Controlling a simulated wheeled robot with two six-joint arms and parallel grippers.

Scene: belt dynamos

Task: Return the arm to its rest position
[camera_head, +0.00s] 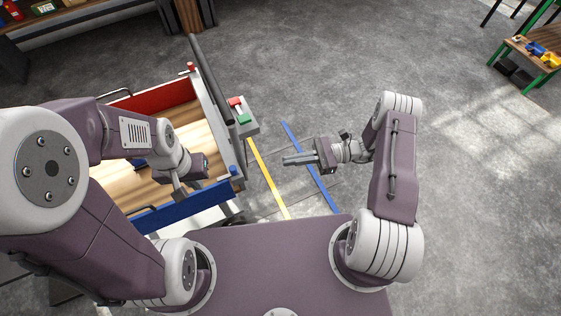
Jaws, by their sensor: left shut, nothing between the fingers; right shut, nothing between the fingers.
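My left arm reaches in from the left. Its gripper (179,193) is shut and empty, above the front right part of a wooden-floored cart or bench with red and blue sides (187,208). My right arm is folded at the right. Its gripper (286,160) is shut and empty, pointing left over open floor, to the right of the cart and apart from it. What lies beneath my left forearm is partly hidden.
A box with a red and a green button (243,117) sits on the cart's right edge, beside a dark bar (211,75). Yellow and blue lines (309,166) mark the floor. A green-framed shelf (541,64) with coloured items stands far right. Floor between is clear.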

